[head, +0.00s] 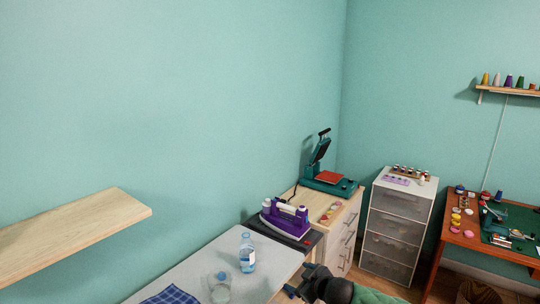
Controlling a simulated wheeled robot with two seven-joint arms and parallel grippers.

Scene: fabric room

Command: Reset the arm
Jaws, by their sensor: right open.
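My right gripper (298,282) shows at the bottom edge of the head view, with its dark fingers pointing left. It is open, with nothing visible between the fingers. It is near the right edge of the pale table (195,262), and I cannot tell its exact height against the tabletop. Part of my right arm is cut off by the bottom of the picture. My left gripper is not in view.
A bottle (247,255), a clear glass item (219,288) and a blue checked cloth (172,296) are on the table. Behind are a purple iron (285,222) and a heat press (325,178). A wooden shelf (75,232) juts out at left.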

